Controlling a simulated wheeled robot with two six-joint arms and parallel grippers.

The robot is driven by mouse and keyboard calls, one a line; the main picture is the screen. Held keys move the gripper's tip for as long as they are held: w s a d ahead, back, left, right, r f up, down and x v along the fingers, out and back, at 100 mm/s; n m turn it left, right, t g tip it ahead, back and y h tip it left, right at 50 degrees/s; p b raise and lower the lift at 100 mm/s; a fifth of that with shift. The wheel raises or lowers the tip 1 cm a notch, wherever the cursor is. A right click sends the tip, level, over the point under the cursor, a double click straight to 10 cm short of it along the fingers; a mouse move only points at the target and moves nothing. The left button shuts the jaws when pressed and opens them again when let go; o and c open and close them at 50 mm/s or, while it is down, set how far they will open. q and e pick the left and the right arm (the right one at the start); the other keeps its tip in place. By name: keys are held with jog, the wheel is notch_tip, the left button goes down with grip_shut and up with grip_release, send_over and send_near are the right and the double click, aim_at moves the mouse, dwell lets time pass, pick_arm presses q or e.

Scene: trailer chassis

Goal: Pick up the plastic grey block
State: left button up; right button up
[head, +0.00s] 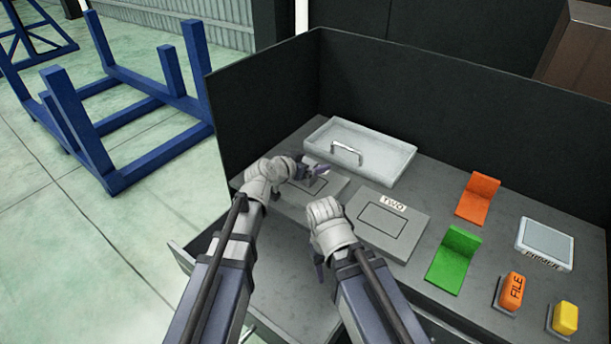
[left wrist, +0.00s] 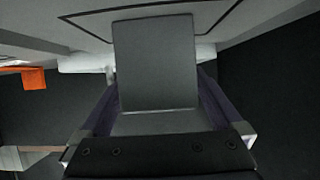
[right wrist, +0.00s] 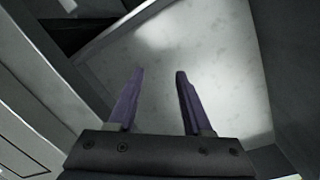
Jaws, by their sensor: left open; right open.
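A grey L-shaped block (left wrist: 155,65) fills the middle of the left wrist view, with its upright plate facing the camera. My left gripper (left wrist: 160,85) is open, with one finger on each side of the block; I cannot tell whether they touch it. In the head view my left gripper (head: 318,172) is low over the left grey plate (head: 328,187), and the block cannot be made out clearly there. My right gripper (right wrist: 160,72) is open and empty, pointing down over an open drawer (right wrist: 215,75) in the right wrist view.
A white tray with a handle (head: 385,160) lies behind. A plate marked TWO (head: 405,222), orange (head: 478,197) and green (head: 455,255) brackets, a grey-topped box (head: 545,242), and orange FILE (head: 511,290) and yellow (head: 566,316) blocks stand rightward. Dark walls (head: 430,110) enclose the back.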

pick_arm(q)
jog(key=shift+c, duration=0.6)
jog(key=c, duration=1.3)
